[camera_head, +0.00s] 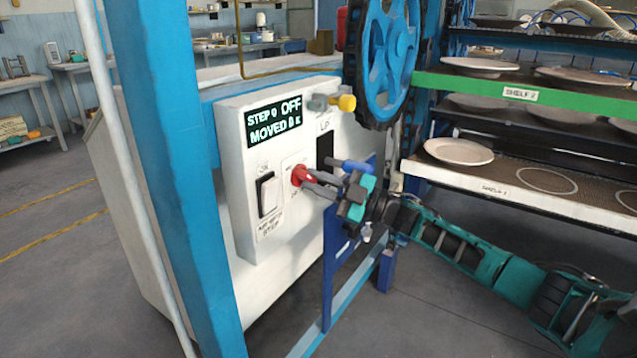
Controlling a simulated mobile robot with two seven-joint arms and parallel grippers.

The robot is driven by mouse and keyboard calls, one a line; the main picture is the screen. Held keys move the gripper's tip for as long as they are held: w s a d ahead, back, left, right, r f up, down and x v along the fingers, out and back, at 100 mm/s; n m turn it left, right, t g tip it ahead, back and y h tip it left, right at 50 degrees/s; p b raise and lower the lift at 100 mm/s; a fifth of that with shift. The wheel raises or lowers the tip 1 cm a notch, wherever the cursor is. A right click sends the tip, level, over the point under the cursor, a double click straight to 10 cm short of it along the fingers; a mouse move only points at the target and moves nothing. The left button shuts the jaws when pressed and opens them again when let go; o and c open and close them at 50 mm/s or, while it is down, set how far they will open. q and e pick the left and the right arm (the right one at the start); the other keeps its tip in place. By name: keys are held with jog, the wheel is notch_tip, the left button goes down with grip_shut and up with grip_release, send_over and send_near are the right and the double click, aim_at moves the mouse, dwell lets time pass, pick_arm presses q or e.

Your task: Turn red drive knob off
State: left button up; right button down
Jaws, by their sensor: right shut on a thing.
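The red drive knob (299,175) sits on the front of a white control box (300,107), in the middle of the picture. My right gripper (316,181) comes in from the right, its two grey fingers closed on the knob. The fingers and the green gripper body hide part of the knob and its markings, so its pointer cannot be made out. My left gripper is not in view.
A white rocker switch (268,194) is left of the knob. A blue wheel (388,60) stands above. Shelves with plates (459,151) stand at right, a blue post (165,150) at left.

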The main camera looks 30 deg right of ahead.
jog(key=c, duration=1.1)
grip_release()
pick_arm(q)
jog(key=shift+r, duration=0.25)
pick_arm(e)
jog(key=v, duration=1.2)
jog(key=shift+s+d+f, duration=0.1)
jog(key=shift+s+d, duration=0.15)
jog(key=shift+s, duration=0.05)
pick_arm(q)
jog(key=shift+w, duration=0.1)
pick_arm(e)
jog(key=shift+a+f, duration=0.1)
